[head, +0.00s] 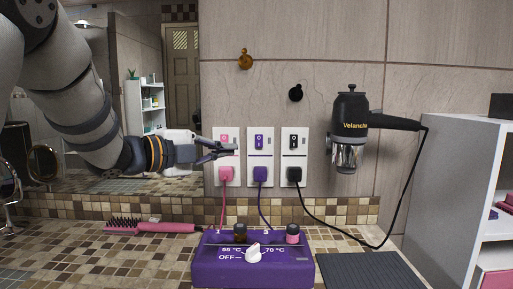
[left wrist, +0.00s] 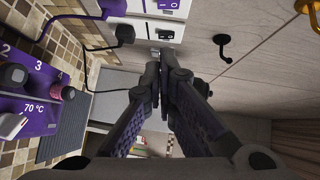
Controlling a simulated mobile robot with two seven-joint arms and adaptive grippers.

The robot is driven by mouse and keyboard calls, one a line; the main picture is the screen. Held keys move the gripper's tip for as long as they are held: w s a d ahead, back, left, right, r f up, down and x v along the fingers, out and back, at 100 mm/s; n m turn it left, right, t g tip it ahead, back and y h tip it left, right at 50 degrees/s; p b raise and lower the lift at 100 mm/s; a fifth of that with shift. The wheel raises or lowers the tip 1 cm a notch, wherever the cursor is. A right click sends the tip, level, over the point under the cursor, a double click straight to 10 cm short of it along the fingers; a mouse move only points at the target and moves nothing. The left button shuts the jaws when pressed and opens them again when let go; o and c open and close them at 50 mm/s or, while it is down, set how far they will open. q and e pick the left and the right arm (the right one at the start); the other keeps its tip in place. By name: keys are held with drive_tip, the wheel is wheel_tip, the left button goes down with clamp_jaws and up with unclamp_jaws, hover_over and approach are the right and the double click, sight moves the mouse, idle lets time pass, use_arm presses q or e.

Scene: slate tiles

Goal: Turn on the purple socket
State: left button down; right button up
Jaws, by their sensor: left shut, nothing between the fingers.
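The purple socket (head: 260,171) is the middle one of three white wall plates, with a purple plug in it. Its purple rocker switch (head: 259,142) sits above the plug; the marks on it are too small in the head view to tell its state. The switch also shows at the top edge of the left wrist view (left wrist: 167,4). My left gripper (head: 230,150) is shut and empty in front of the pink socket's plate, left of the purple switch. In the left wrist view its fingertips (left wrist: 165,62) are together. My right gripper is not in view.
The pink socket (head: 226,173) and black socket (head: 294,174) flank the purple one, both with plugs. A purple heater box (head: 215,266) stands below on the tiled counter. A hair dryer (head: 351,130) hangs to the right. A pink brush (head: 150,227) lies left.

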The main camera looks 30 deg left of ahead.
sight(256, 147)
use_arm(q)
drive_tip(key=x, duration=0.4)
drive_tip(key=a+x, duration=0.1)
drive_tip(key=x, duration=0.3)
drive_tip(key=a+x, duration=0.1)
drive_tip(key=x, duration=0.3)
drive_tip(key=shift+w+a+f, duration=0.1)
drive_tip(key=shift+w+f, duration=0.1)
drive_tip(key=shift+w, duration=0.15)
drive_tip(key=shift+w+a, duration=0.2)
drive_tip(key=shift+w, duration=0.25)
drive_tip(key=shift+f, duration=0.15)
